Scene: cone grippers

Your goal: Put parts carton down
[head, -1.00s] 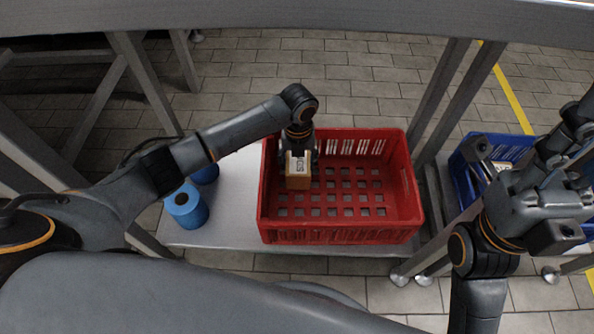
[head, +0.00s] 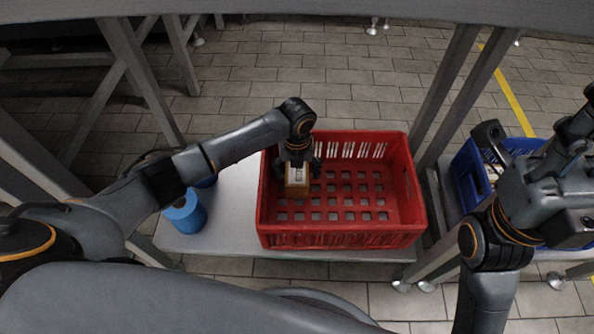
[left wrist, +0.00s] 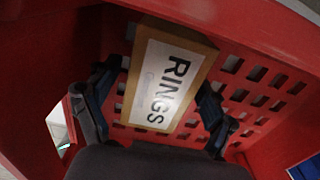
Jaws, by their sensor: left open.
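The parts carton (head: 297,188) is a small brown box with a white label. In the left wrist view the carton (left wrist: 163,82) shows the word RINGS and lies inside the red crate (head: 340,239), at its left end. My left gripper (head: 298,168) reaches down into the crate over the carton. In the left wrist view its fingers (left wrist: 158,108) stand apart on either side of the carton, with a gap visible at the sides. The carton's underside is hidden. My right gripper (head: 490,140) is off to the right, away from the crate; its fingertips are unclear.
The red crate stands on a light grey shelf (head: 225,225) under a grey table frame. Blue rolls (head: 186,212) stand left of the crate. A blue crate (head: 470,178) is at the right, beyond the table legs (head: 455,95). Most of the red crate's floor is bare.

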